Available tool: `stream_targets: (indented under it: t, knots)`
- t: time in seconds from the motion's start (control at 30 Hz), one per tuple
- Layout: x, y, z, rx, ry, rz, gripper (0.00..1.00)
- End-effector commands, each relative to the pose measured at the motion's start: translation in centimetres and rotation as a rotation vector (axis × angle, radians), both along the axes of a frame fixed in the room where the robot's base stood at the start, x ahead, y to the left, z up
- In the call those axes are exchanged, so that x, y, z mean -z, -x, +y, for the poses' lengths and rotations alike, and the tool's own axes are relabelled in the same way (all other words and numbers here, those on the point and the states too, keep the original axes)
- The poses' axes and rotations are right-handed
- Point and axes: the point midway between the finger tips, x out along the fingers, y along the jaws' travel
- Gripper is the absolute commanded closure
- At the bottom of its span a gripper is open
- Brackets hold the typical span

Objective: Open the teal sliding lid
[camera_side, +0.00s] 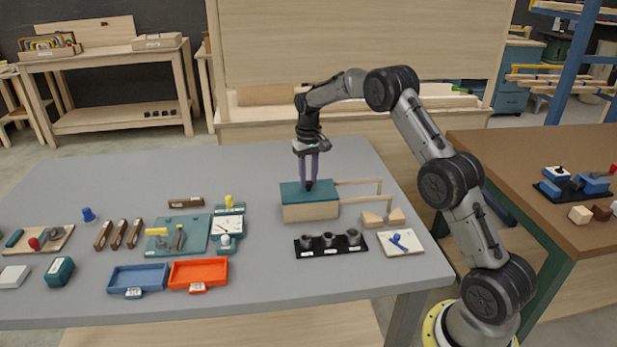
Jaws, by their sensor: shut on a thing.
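The teal sliding lid (291,193) lies on top of a light wooden box (310,211) on the grey table. It covers the top of the box as far as I can see. My gripper (308,184) points straight down over the lid, right of its middle. Its fingers are shut on a small dark knob on the lid, which the fingertips mostly hide. Two thin wooden rails (360,182) reach out to the right from the box, level with its top.
A black holder with dark cups (328,243) and a white board with a blue piece (402,242) stand in front of the box. Wooden blocks (383,217) lie below the rails. Blue (138,279) and orange (199,272) trays are front left. The table behind the box is clear.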

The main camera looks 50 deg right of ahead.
Motion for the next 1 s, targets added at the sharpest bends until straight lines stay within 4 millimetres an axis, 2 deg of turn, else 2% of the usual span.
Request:
stream_targets:
  t: [0.57, 0.77, 1.0]
  knots:
    - [-0.2, 0.3, -0.4, 0.001, 0.001, -0.002, 1.0]
    - [-0.2, 2.7, -2.7, 0.004, 0.001, -0.002, 1.0]
    - [-0.2, 6.9, -6.9, 0.006, 0.001, -0.002, 1.0]
